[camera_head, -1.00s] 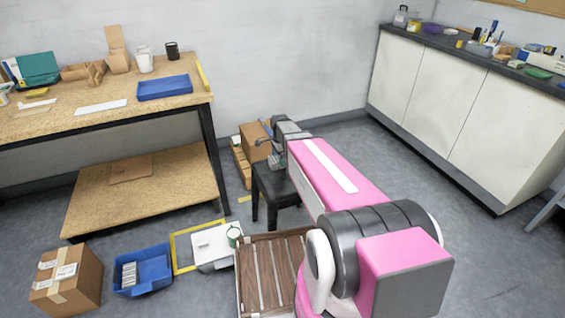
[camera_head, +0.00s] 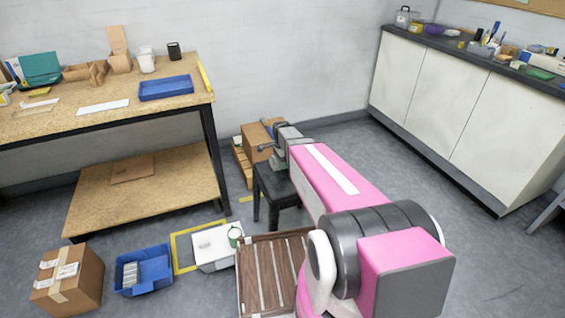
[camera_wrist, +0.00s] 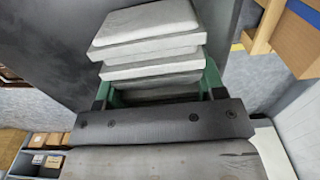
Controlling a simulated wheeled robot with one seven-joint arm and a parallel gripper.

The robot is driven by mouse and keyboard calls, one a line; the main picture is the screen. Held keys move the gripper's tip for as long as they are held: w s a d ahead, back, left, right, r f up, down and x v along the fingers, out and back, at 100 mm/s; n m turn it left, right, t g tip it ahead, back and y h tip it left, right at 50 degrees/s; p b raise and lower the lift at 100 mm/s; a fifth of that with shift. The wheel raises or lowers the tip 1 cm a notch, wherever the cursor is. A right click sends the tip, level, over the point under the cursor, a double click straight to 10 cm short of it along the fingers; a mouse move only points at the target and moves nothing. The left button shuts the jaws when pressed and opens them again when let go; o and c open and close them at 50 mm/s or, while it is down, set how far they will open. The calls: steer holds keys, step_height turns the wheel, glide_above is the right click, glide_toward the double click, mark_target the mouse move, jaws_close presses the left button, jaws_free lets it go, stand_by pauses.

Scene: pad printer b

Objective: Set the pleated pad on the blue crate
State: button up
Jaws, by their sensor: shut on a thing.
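My gripper (camera_wrist: 158,92) is shut on the pleated pad (camera_wrist: 150,48), a grey block of stacked folds, between green fingers in the wrist view. In the head view my gripper (camera_head: 280,142) is at the far end of my pink arm, above or beside a black stool; the pad is hard to make out there. Whether the pad touches anything below is unclear. A blue open crate (camera_head: 158,262) stands on the floor at the lower left, with a pale ribbed item inside. A shallow blue tray (camera_head: 166,88) lies on the workbench.
The black stool (camera_head: 270,180) stands under my arm, with cardboard boxes (camera_head: 252,140) behind it. A wooden slatted crate (camera_head: 262,285), a white box (camera_head: 212,248) and a taped carton (camera_head: 72,280) stand on the floor. The workbench (camera_head: 60,122) is left, white cabinets (camera_head: 440,95) right.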

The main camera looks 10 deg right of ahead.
steer(key=shift+r, duration=0.55)
steer(key=r, duration=0.3)
steer(key=shift+a+r, duration=0.25)
steer(key=shift+a, duration=0.1)
steer(key=a+r, duration=0.6)
steer(key=a, duration=0.5)
steer(key=shift+s+r, duration=0.15)
steer(key=shift+s, duration=0.2)
steer(key=s+d+r+n, duration=0.5)
steer(key=r+n, duration=0.3)
steer(key=r, duration=0.3)
steer(key=s+d+r+n, duration=0.5)
steer(key=d+r+n, duration=0.2)
steer(key=r, duration=0.4)
steer(key=shift+d+n, duration=0.4)
steer(key=shift+n, duration=0.1)
